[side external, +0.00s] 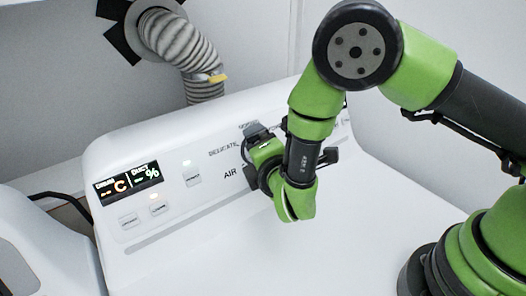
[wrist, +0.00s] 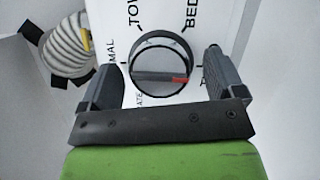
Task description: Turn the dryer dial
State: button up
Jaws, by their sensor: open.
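The dryer dial (wrist: 160,62) shows in the wrist view as a round grey ring with a raised bar across it and a red mark at the bar's right end. My gripper (wrist: 163,82) is open, with one finger left of the dial and one right of it. I cannot tell whether either finger touches it. In the side view my gripper (side external: 250,160) is at the dryer's control panel (side external: 215,205), beside the "DELICATE" and "AIR" lettering. My gripper and wrist hide the dial there.
The white dryer top (side external: 350,215) is clear. A lit display (side external: 128,183) and several small buttons are on the panel's left. A ribbed duct hose (side external: 185,45) rises behind the panel, and also shows in the wrist view (wrist: 68,50). Another white appliance (side external: 40,240) stands at the left.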

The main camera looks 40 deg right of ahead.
jog(key=v, duration=1)
notch_tip(320, 180, up, 13)
jog(key=w+d+m+g+y, duration=0.2)
jog(key=m+g+y, duration=0.2)
jog(key=m+y, duration=0.7)
jog(key=s+d+r+m+g+h, duration=0.1)
jog(key=s+d+m, duration=0.3)
jog(key=s, duration=0.4)
jog(key=s+d+r+m+g+h, duration=0.1)
jog(key=s+d+r+m, duration=0.3)
jog(key=s, duration=0.4)
jog(key=shift+d+r+m+g+h, duration=0.15)
jog(key=shift+d+m+g+h, duration=0.25)
jog(key=shift+d+m+h, duration=0.6)
